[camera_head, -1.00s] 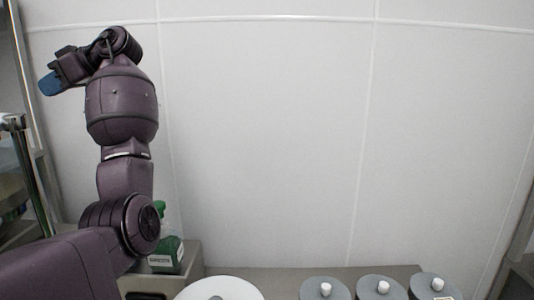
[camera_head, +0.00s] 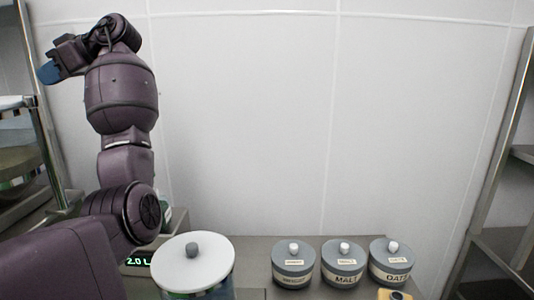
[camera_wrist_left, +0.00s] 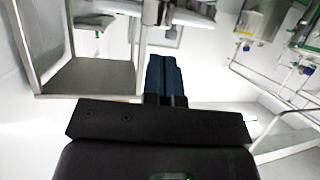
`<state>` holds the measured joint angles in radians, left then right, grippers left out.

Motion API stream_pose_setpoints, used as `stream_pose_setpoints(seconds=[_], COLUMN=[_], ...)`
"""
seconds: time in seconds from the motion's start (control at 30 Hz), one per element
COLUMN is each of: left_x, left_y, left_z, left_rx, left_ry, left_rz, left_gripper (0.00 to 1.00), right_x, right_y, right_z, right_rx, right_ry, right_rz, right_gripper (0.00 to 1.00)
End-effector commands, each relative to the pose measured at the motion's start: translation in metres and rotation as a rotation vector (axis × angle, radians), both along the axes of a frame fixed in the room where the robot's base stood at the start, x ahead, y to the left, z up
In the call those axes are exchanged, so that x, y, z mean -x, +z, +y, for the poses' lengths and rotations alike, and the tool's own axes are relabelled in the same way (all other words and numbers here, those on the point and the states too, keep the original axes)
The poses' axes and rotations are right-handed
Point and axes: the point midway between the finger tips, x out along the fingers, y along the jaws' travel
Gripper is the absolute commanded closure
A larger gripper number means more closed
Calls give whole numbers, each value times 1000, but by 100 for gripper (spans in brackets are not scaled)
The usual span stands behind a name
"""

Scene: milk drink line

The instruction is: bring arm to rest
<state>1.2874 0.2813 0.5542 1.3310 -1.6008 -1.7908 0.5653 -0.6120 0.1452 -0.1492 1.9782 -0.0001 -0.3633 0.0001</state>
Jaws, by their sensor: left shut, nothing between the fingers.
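My left arm rises at the left of the head view, folded up in front of the white wall. Its gripper (camera_head: 48,72) is at the upper left, with blue fingertips. In the left wrist view the blue fingers (camera_wrist_left: 164,78) lie together, shut with nothing between them. The gripper is high above the counter and apart from everything on it. My right gripper is not in view.
Grey lidded jars stand on the counter at the right: one small-labelled (camera_head: 293,265), one marked MALT (camera_head: 343,264), one marked OATS (camera_head: 391,262). A white-lidded container (camera_head: 193,264) stands near my left arm. Metal shelves (camera_head: 500,200) edge the right side.

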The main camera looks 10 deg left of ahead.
Motion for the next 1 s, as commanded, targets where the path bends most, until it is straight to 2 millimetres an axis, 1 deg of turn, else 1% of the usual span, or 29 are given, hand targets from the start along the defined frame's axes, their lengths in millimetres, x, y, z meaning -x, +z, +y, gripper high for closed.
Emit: stream_pose_setpoints(seconds=[0.07, 0.1, 0.27, 0.47, 0.57, 0.6, 0.67, 0.7, 0.73, 0.87, 1.0], left_x=[0, -1, -5, -9, -8, -8, -6, -5, -3, 6, 20], left_y=[0, -5, -40, -91, -125, -140, -163, -179, -190, -240, -292], left_z=[0, 1, 4, 6, 6, 6, 5, 4, 3, -3, -13], left_rx=[0, 0, -3, -3, 0, 2, 5, 9, 11, 30, 55], left_ry=[0, -4, -60, -149, -212, -240, -288, -320, -344, -452, -575], left_rz=[0, 6, 46, 108, 150, 171, 201, 221, 238, 304, 377], left_gripper=[100, 100, 100, 100, 100, 100, 100, 100, 100, 100, 100], right_x=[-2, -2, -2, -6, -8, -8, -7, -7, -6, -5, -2], right_y=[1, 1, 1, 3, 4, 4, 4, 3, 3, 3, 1], right_z=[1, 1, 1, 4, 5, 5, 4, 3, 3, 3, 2], right_rx=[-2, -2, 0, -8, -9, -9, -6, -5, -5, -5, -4], right_ry=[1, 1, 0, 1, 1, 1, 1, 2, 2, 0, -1], right_rz=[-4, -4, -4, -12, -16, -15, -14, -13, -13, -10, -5], right_gripper=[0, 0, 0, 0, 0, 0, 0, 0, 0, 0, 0])
